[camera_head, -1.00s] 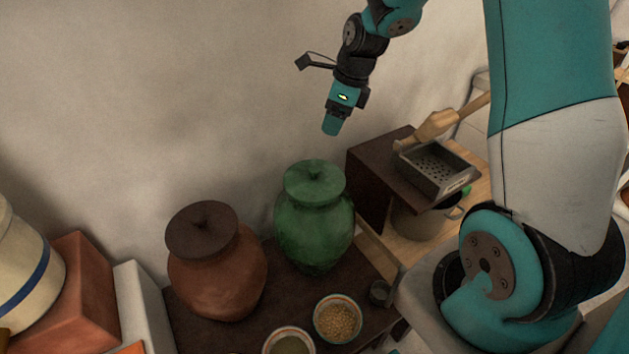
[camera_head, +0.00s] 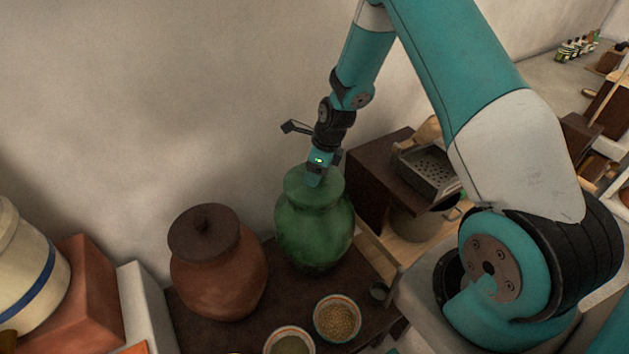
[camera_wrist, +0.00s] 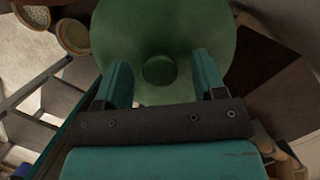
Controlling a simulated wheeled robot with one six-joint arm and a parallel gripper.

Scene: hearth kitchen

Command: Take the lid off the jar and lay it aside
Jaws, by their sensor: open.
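A green jar (camera_head: 313,232) stands upright on the dark table, with its round green lid (camera_head: 296,187) on top. In the wrist view the lid (camera_wrist: 158,32) fills the upper middle, with a round knob (camera_wrist: 159,70) at its centre. My gripper (camera_head: 313,182) is right above the lid, pointing down. In the wrist view its two fingers (camera_wrist: 160,80) are apart, one on each side of the knob, with nothing held. I cannot tell whether the fingers touch the lid. A second jar, reddish brown with a dark lid (camera_head: 203,232), stands to the left.
Two bowls, one of grain (camera_head: 338,319) and one with a greenish filling (camera_head: 290,342), stand in front of the jars. A dark box (camera_head: 378,185) with a metal grater tray (camera_head: 428,170) is to the right. The dark tabletop (camera_head: 215,335) has a little bare room.

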